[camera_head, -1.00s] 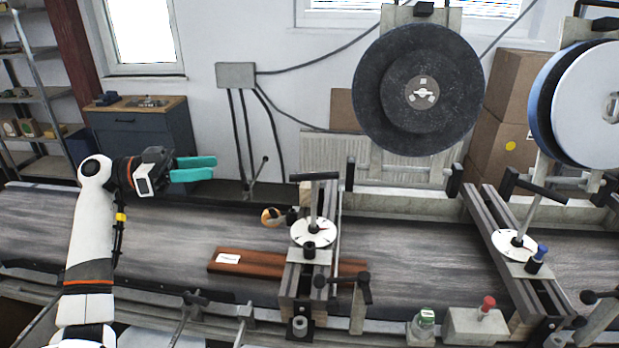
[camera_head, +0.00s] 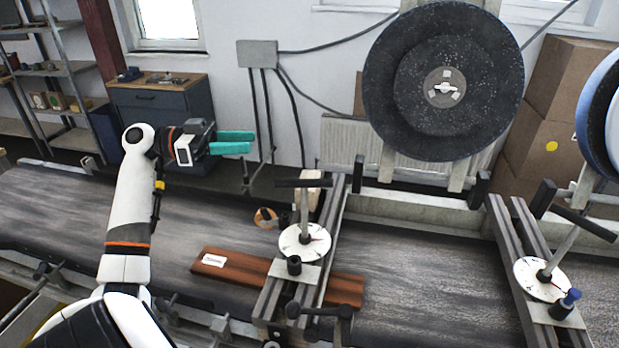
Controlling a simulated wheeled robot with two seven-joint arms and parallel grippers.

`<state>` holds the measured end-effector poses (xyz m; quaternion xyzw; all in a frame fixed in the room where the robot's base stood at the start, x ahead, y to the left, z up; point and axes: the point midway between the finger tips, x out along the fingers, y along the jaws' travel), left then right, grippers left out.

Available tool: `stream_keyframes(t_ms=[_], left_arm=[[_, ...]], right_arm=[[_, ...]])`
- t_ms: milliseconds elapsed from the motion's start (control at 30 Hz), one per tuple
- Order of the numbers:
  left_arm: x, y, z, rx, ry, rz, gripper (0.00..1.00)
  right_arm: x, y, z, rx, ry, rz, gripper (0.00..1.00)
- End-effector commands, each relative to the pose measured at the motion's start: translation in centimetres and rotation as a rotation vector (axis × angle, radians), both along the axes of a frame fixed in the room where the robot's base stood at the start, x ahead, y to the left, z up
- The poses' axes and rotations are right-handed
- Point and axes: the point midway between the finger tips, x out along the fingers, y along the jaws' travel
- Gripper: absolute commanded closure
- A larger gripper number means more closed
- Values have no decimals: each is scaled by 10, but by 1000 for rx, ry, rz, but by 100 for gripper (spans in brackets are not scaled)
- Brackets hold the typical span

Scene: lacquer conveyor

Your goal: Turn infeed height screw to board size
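The nearer height screw stands on a cross rail over the belt, with a white dial (camera_head: 304,242), a dark T-handle (camera_head: 303,183) on a grey post and a small black knob (camera_head: 294,265). A reddish-brown board (camera_head: 232,267) with a white label lies on the belt and passes under this rail. A second screw with a white dial (camera_head: 541,279), a T-handle and a blue-topped knob stands at the right. My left gripper (camera_head: 252,142) has teal fingers, slightly apart and empty, above the far side of the belt, left of the nearer screw. My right gripper is not in view.
The grey conveyor belt (camera_head: 75,215) runs across the view. A large black disc (camera_head: 443,82) stands behind it. A tape roll (camera_head: 265,218) sits by the nearer rail. A crank (camera_head: 320,312) sticks out at the rail's front. The belt left of the board is clear.

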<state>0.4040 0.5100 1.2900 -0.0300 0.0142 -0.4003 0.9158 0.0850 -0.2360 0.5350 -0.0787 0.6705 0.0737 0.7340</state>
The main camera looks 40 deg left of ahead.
Motion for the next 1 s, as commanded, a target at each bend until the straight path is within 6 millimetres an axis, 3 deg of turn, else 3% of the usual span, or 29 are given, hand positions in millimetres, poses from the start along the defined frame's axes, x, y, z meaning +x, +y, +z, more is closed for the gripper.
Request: stream_keyframes(t_ms=[367, 800, 1000], left_arm=[[0, 0, -33, -1, 1, 0, 60], [0, 0, -96, -1, 1, 0, 60], [4, -4, -97, -1, 1, -1, 60]], right_arm=[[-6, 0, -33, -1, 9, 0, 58], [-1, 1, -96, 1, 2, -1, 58], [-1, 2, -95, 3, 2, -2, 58]])
